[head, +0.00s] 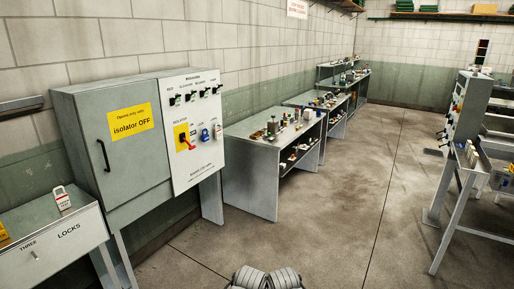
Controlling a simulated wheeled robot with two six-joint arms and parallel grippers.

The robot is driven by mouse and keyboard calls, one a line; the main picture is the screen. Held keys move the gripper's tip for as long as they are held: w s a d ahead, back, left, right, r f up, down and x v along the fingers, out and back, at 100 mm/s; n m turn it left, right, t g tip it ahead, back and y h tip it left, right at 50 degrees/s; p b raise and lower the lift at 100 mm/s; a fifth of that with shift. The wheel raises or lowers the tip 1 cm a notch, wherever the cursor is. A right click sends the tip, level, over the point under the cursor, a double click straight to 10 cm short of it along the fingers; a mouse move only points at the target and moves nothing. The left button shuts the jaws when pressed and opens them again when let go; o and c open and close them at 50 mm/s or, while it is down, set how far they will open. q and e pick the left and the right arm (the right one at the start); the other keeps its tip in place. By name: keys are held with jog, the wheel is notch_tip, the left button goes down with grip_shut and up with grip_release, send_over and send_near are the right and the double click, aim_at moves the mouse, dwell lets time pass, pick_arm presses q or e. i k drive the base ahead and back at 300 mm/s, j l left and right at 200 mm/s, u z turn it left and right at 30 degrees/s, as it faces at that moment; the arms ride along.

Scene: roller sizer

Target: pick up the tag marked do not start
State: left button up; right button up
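A small white tag-like piece with red marks and a loop at its top (62,198) stands on the grey bench lettered LOCKS (88,240) at the left. Its lettering is too small to read, so I cannot tell whether it says do not start. Neither my left nor my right gripper can be made out in the head view.
A grey cabinet (125,165) with a yellow isolator OFF sign (130,119) stands beside a white switch panel (193,165). A blue padlock (205,135) shows on the panel. Cluttered benches (250,165) run along the wall. The middle floor (330,225) is clear.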

aim_at(217, 132)
jog(key=i, duration=3.8)
jog(key=i+u, duration=0.1)
jog(key=u, duration=0.2)
